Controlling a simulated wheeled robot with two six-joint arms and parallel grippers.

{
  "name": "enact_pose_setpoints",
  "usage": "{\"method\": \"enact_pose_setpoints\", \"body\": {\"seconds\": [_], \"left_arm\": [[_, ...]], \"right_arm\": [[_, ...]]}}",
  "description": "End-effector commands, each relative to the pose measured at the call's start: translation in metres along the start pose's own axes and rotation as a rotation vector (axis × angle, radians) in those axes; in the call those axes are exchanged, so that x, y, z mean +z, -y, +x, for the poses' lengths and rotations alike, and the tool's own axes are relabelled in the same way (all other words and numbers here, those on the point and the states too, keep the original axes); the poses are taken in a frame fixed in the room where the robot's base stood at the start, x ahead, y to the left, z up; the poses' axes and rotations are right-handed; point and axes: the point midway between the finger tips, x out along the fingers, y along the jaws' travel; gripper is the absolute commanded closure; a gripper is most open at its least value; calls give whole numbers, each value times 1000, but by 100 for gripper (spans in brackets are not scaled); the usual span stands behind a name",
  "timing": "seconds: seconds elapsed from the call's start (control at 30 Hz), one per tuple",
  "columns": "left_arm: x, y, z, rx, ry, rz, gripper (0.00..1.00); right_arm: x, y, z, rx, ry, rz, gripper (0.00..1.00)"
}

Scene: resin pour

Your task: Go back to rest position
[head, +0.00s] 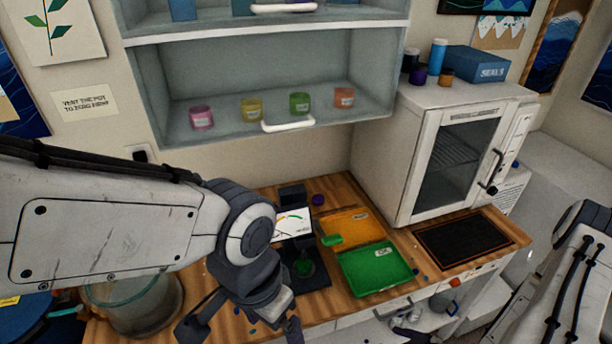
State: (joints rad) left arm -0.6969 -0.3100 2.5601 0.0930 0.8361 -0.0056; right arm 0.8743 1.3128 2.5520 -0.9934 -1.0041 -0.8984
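My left arm reaches in from the left across the front of the bench. Its gripper (243,328) points down near the bench's front edge. The fingers look spread apart, with nothing visible between them, though their tips are near the frame's lower edge. The wooden bench (335,188) lies below and beyond the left gripper. A dark device with a gauge dial (292,224) stands just beyond the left gripper, with a small green item (304,267) on its base.
A green tray (375,270) and an orange tray (350,222) lie mid-bench; a green piece (332,240) overlaps the orange one. A clear pot (140,312) stands under my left arm. A white oven (405,150), a black mat (462,238) and a jar shelf (225,130) are farther away.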

Motion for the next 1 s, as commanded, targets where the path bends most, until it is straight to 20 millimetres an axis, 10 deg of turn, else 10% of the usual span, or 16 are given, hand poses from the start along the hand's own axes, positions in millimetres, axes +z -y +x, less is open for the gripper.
{"method": "enact_pose_setpoints", "body": {"seconds": [1.0], "left_arm": [[2, 2, 30, 0, 0, -3, 4]], "right_arm": [[-54, -27, 61, -139, 3, -143, 11]]}}
